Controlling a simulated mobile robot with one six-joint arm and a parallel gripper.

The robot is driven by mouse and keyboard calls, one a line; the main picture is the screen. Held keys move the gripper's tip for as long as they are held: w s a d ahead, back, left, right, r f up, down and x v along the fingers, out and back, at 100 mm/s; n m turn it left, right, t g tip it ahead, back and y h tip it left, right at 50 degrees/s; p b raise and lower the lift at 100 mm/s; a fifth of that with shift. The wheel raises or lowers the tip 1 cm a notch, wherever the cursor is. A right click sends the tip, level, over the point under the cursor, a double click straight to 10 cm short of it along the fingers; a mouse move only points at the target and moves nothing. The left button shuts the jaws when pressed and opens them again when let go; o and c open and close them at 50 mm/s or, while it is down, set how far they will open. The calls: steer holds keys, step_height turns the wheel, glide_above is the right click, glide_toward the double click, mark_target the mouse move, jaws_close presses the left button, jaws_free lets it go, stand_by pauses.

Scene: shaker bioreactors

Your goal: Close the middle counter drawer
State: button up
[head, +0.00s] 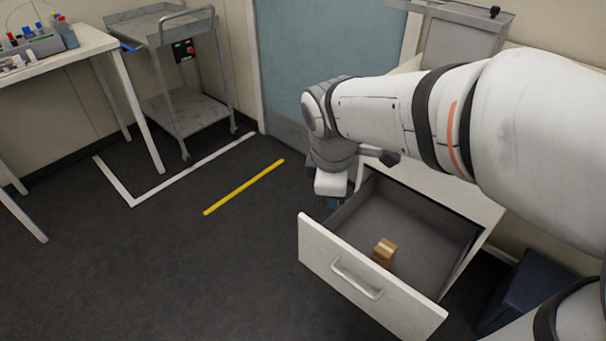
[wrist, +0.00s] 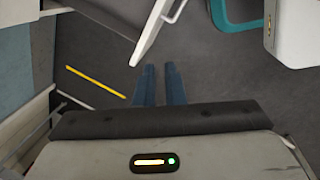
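The counter drawer (head: 370,285) stands pulled far out, with a white front, a silver bar handle (head: 356,279) and a grey inside. Other drawers are hidden, so I cannot tell its place in the stack. A small cardboard box (head: 384,252) sits inside it. The white drawer front (wrist: 158,28) and its handle (wrist: 178,11) also show at the top of the wrist view. My gripper (head: 332,203) hangs beside the drawer's far left side, partly hidden by my wrist. In the wrist view, its blue fingers (wrist: 160,68) point past the front's end, with a narrow empty gap between them.
A dark blue bin (head: 525,290) stands right of the drawer. A grey trolley (head: 190,112) and a white table (head: 85,42) stand at the back left, near a blue door (head: 320,45). The floor left of the drawer is clear, with a yellow line (head: 243,187).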

mark_target(308, 226)
steer(key=w+a+f+n+b, duration=0.1)
steer(key=a+f+n+b, duration=0.1)
steer(key=f+n+b, duration=0.1)
steer(key=w+a+f+n+b, duration=0.2)
steer(key=a+f+n+b, duration=0.1)
steer(key=f+n, duration=0.1)
steer(key=w+a+f+n+h+b, duration=0.1)
steer(key=a+f+n+b, duration=0.2)
steer(key=f+n+b, duration=0.1)
steer(key=shift+w+a+f, duration=0.1)
steer(key=shift+a+f, duration=0.05)
steer(key=shift+f, duration=0.3)
steer(key=shift+w+a+f, duration=0.1)
steer(key=shift+f, duration=0.3)
jaws_close()
steer(key=w+d+f+b, duration=0.1)
steer(key=f+b, duration=0.1)
steer(key=f, duration=0.1)
steer(key=w+d+f+b, duration=0.2)
steer(key=f, duration=0.1)
steer(key=w+d+f+b, duration=0.1)
steer(key=f+b, duration=0.1)
steer(key=f, duration=0.1)
steer(key=shift+w+d+f, duration=0.15)
steer(key=shift+w+d, duration=0.1)
steer(key=shift+w+n, duration=0.1)
steer(key=shift+n, duration=0.2)
